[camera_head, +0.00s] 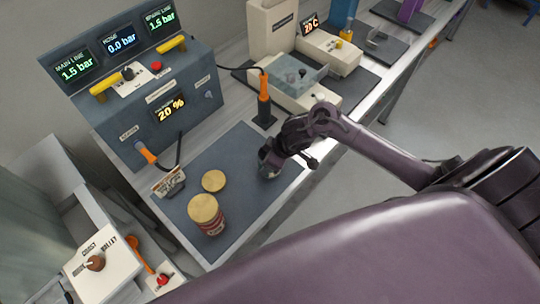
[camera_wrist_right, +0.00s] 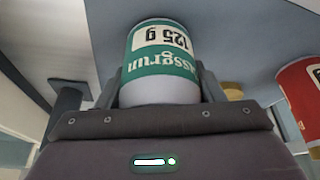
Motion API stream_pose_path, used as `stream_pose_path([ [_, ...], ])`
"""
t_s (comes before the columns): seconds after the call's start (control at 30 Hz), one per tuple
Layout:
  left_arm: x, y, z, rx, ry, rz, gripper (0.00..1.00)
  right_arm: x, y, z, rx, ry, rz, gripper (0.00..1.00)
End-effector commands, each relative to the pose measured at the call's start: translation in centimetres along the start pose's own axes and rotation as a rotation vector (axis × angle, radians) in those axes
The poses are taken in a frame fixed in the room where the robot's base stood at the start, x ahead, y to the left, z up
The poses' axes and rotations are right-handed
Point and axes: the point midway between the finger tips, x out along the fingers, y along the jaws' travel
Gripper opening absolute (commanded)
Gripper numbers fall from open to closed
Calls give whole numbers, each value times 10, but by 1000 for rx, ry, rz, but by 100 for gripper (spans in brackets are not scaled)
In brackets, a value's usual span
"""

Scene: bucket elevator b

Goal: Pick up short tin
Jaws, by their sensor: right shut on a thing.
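A short green and white tin (camera_wrist_right: 160,62) marked 125 g fills the middle of the right wrist view. My right gripper (camera_head: 272,160) is shut on it, with one finger on each side. In the head view the gripper is at the right side of the dark mat (camera_head: 238,160), and the tin is mostly hidden by it. I cannot tell whether the tin touches the mat. My left gripper is not in view.
A taller red tin with a gold lid (camera_head: 207,213) stands on the mat, with a flat-looking gold disc (camera_head: 213,181) behind it. A small sign (camera_head: 169,183) stands at the mat's left edge. A grey control box (camera_head: 150,85) and an orange-handled tool (camera_head: 264,98) stand behind.

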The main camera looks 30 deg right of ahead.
Motion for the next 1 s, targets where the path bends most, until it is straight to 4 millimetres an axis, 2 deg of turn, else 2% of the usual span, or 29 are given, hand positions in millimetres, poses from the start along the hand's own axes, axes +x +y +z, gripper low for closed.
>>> stream_pose_path([
  [0.17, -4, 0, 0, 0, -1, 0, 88, -28, 2, -13, -4, 5, 5, 43],
  [0.6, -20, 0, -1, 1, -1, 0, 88, -130, 3, -55, -6, 4, 6, 43],
  [0.7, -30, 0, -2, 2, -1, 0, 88, -150, 4, -62, -6, 2, 8, 43],
  [1.0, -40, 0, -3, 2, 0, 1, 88, -175, 3, -73, -2, 1, 4, 43],
])
